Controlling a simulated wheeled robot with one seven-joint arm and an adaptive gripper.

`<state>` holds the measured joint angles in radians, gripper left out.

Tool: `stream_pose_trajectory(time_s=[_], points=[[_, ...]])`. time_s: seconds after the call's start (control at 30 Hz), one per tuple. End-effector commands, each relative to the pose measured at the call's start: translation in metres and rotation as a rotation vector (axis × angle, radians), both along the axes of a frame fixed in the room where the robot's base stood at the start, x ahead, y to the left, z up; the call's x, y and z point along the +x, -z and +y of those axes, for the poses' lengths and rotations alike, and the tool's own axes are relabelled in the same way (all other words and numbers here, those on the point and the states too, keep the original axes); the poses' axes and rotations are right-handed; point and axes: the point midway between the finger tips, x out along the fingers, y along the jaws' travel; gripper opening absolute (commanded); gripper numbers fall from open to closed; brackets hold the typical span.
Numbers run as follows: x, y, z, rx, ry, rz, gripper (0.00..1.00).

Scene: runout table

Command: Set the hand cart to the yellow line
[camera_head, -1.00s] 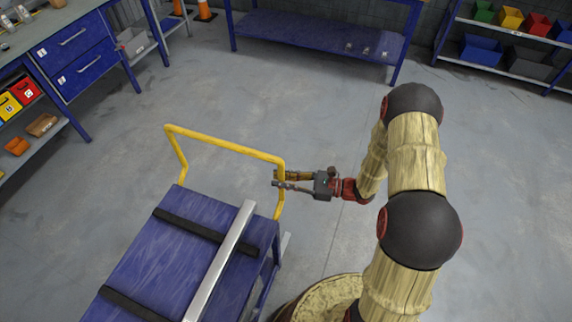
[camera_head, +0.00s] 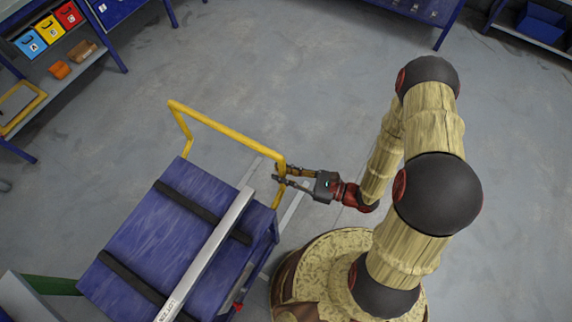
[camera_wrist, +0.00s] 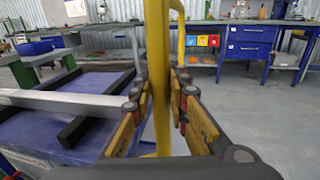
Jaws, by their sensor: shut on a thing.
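The hand cart (camera_head: 150,235) has a blue deck with dark crossbars and a yellow tubular handle (camera_head: 225,130) at its far end. A long silver metal bar (camera_head: 215,245) lies lengthwise on the crossbars. My gripper (camera_head: 280,176) is at the right upright of the handle. In the wrist view the yellow upright (camera_wrist: 158,75) stands between the fingers of my gripper (camera_wrist: 160,105), and they are closed on it. The deck (camera_wrist: 85,130) shows at the left of the wrist view. No yellow line on the floor shows in either view.
Blue workbenches stand at the top left and top right; a shelf holds coloured bins (camera_head: 52,30). A green beam (camera_head: 50,285) shows at the lower left, close to the cart. Open grey floor (camera_head: 300,75) lies beyond the handle. A pale floor stripe (camera_head: 292,210) runs right of the cart.

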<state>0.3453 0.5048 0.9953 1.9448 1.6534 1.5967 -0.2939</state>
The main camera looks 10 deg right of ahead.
Motion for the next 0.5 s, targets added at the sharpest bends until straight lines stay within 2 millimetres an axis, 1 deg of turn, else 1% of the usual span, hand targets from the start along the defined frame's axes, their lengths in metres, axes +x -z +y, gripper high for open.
stream_pose_trajectory(time_s=[0.4, 0.43, 0.5], points=[[-0.0023, 0.0008, 0.0016, 0.0, -0.001, 0.001, 0.0], [-0.0023, 0.0009, 0.0016, 0.0, -0.001, 0.001, 0.18], [-0.0022, 0.0008, 0.0015, 0.0, -0.001, 0.001, 0.22]])
